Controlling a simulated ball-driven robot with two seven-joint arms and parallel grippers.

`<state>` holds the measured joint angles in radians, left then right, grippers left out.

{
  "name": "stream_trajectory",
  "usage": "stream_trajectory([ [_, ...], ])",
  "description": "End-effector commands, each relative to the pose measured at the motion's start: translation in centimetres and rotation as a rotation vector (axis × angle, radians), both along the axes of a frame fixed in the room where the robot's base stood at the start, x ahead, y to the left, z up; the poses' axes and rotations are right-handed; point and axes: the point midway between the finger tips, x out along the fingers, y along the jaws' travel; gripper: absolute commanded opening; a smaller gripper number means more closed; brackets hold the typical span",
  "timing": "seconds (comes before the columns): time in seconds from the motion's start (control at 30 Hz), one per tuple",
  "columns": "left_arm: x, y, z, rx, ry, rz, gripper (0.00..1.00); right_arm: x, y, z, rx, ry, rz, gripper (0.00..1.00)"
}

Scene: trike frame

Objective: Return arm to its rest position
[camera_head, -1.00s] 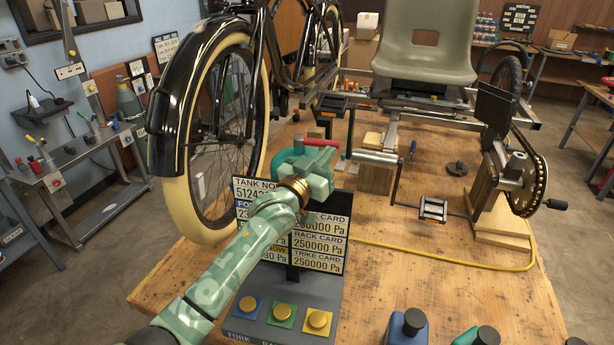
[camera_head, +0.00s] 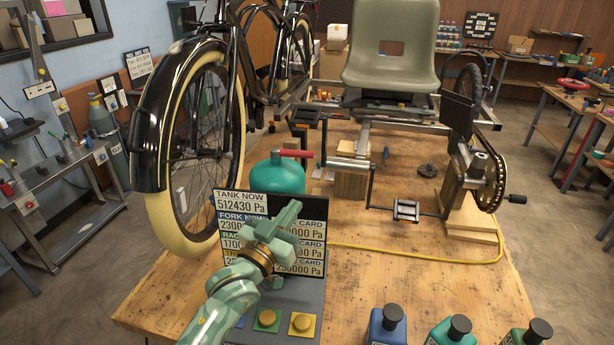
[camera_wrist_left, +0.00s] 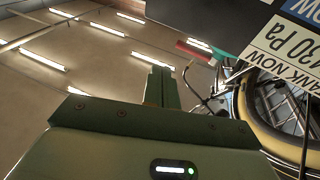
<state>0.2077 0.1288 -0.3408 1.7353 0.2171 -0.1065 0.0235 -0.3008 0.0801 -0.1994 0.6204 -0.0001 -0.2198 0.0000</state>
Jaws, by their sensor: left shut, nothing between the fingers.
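My left arm comes in from the bottom left in the head view. Its green marbled gripper (camera_head: 288,222) is shut and empty, in front of the pressure display board (camera_head: 240,203). In the left wrist view the shut fingers (camera_wrist_left: 160,82) point up toward the ceiling lights, with the edge of the board (camera_wrist_left: 285,50) at the upper right. The board reads "TANK NOW 512430 Pa", and the arm covers part of its lower lines. My right gripper is not in view.
A teal tank (camera_head: 277,178) with a red handle stands behind the board. A black bicycle wheel (camera_head: 190,150) is at the left, a grey seat (camera_head: 391,50) and crank frame behind. Yellow and green buttons (camera_head: 302,323) sit below the board. Several bottles (camera_head: 388,328) line the front edge.

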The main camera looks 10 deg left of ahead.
Motion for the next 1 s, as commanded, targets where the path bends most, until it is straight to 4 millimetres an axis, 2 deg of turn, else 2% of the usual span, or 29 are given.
stream_trajectory([
  [0.07,-0.4,0.1,-0.5,0.018,0.016,0.005,0.0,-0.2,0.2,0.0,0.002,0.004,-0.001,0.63],
  [0.17,-2.2,0.8,-3.2,0.113,0.102,0.035,0.0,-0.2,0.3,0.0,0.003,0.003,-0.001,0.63],
  [0.27,-6.2,3.0,-7.7,0.304,0.27,0.097,0.0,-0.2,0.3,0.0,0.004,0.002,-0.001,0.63],
  [0.3,-8.2,4.3,-9.5,0.392,0.349,0.125,0.0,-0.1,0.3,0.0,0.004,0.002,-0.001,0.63],
  [0.4,-13.0,7.7,-12.6,0.582,0.52,0.191,0.0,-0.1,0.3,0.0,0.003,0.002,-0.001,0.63],
  [0.6,-20.4,13.0,-15.0,0.836,0.76,0.278,0.0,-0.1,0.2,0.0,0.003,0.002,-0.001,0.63],
  [0.77,-25.4,16.5,-15.3,0.988,0.913,0.332,0.0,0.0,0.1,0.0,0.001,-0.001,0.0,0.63],
  [0.9,-29.6,19.3,-14.8,1.106,1.036,0.375,0.0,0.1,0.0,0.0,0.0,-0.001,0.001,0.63],
  [1.0,-28.9,18.5,-18.8,1.089,1.06,0.328,0.0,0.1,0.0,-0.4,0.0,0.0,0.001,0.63],
])
